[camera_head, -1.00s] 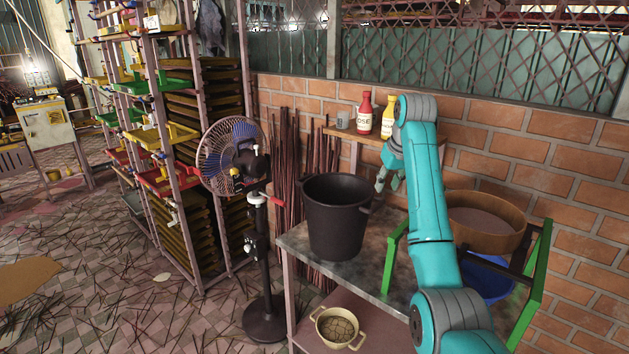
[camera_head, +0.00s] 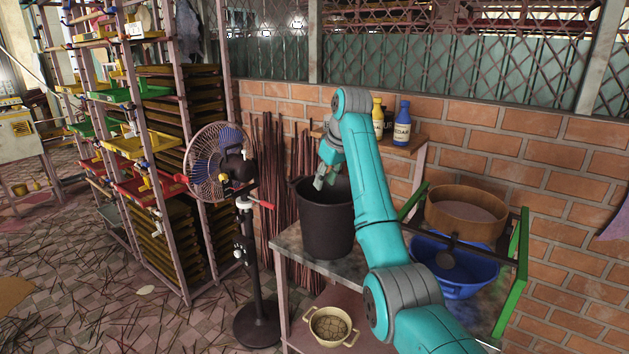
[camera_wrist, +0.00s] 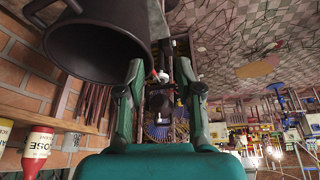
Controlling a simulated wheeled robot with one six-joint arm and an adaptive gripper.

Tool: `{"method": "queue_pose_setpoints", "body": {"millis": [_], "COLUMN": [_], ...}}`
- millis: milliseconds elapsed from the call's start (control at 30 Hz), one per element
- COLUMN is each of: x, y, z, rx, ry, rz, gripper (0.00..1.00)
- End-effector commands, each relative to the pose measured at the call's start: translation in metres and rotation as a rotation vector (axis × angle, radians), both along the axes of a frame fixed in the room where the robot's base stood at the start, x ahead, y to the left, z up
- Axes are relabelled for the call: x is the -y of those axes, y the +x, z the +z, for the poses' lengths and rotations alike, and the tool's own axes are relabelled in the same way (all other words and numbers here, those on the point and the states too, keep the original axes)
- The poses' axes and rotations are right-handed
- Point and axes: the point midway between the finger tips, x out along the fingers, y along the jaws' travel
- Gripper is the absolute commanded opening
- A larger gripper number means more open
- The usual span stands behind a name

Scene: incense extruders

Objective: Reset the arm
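My gripper (camera_head: 322,182) is at the end of my teal arm, by the upper left rim of a black bucket (camera_head: 328,225) in the head view. Whether it is over the opening or behind the rim is hard to tell. In the wrist view, the two fingers of my gripper (camera_wrist: 160,68) stand apart with nothing held between them. The dark bucket (camera_wrist: 95,50) fills the upper left of that view, beside the left finger. My arm hides part of the wall shelf.
A yellow bottle (camera_head: 378,118) and a blue bottle (camera_head: 403,123) stand on the wall shelf; a red bottle (camera_wrist: 38,145) shows in the wrist view. A fan (camera_head: 215,162) stands left of the table. A blue basin (camera_head: 455,268) and round sieve (camera_head: 466,213) sit at right.

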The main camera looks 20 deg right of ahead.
Motion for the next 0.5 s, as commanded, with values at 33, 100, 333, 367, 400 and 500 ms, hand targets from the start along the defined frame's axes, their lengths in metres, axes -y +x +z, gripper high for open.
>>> {"method": "queue_pose_setpoints", "body": {"millis": [33,100,333,367,400,500], "x": [-0.001,-0.002,-0.004,-0.005,-0.006,-0.009], "y": [0.001,0.001,0.002,0.002,0.003,0.005], "z": [0.001,0.001,-0.009,-0.015,-0.025,-0.064], "rx": [0.000,0.000,0.002,0.004,0.008,0.028], "ry": [0.000,0.000,0.002,0.002,0.003,0.006], "rz": [0.006,0.013,0.016,0.013,0.010,-0.006], "gripper": [0.35,0.35,0.35,0.35,0.35,0.35]}}
